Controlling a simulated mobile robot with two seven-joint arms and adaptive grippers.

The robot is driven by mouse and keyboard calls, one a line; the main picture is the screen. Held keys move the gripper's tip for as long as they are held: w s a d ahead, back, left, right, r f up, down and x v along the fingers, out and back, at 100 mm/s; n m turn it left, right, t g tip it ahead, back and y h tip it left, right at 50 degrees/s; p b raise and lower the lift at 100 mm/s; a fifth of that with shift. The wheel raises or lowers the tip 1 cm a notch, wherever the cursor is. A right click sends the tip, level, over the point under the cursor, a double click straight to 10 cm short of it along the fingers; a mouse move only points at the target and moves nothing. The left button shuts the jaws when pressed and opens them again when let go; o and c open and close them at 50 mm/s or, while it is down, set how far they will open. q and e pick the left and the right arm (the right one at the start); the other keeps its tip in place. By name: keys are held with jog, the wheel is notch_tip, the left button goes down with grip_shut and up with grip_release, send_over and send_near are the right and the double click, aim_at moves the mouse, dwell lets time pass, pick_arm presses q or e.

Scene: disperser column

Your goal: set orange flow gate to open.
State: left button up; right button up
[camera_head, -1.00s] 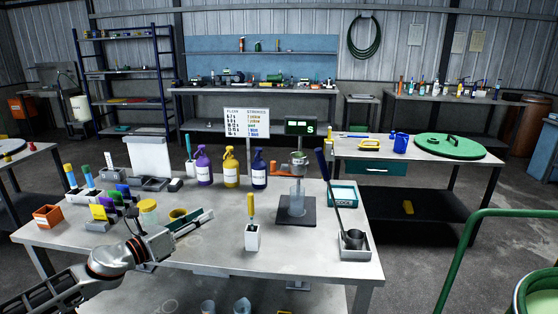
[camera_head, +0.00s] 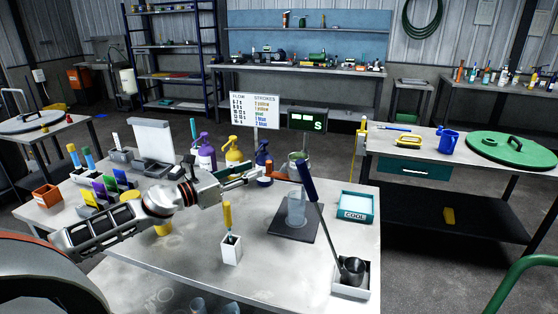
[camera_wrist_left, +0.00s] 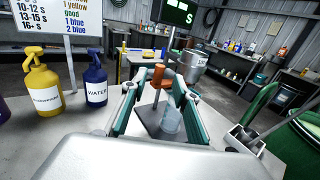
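The orange flow gate (camera_head: 281,168) is a small orange handle on the disperser column, below its metal cup (camera_head: 299,158). In the left wrist view the orange gate (camera_wrist_left: 157,76) shows between and beyond the fingers. My left gripper (camera_head: 262,173) has its fingertips just left of the gate in the head view. Its fingers (camera_wrist_left: 156,92) are spread apart with nothing held between them; I cannot tell whether they touch the gate. A clear beaker (camera_head: 296,208) stands on the dark base plate (camera_head: 281,226) under the column. My right gripper is not in view.
Purple, yellow and blue (camera_head: 263,160) spray bottles stand behind my left arm. A white holder (camera_head: 231,250) with a yellow-handled tool stands in front.

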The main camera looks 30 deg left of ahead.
aim_at(269, 172)
pick_arm(q)
jog(key=p+x, duration=0.2)
jog(key=x, duration=0.4)
jog(key=shift+a+r, duration=0.1)
jog(key=shift+r, duration=0.05)
jog(key=shift+w+d, duration=0.25)
jog(key=shift+w, duration=0.3)
jog(key=shift+w+d, duration=0.1)
jog(key=shift+w, duration=0.05)
grip_shut()
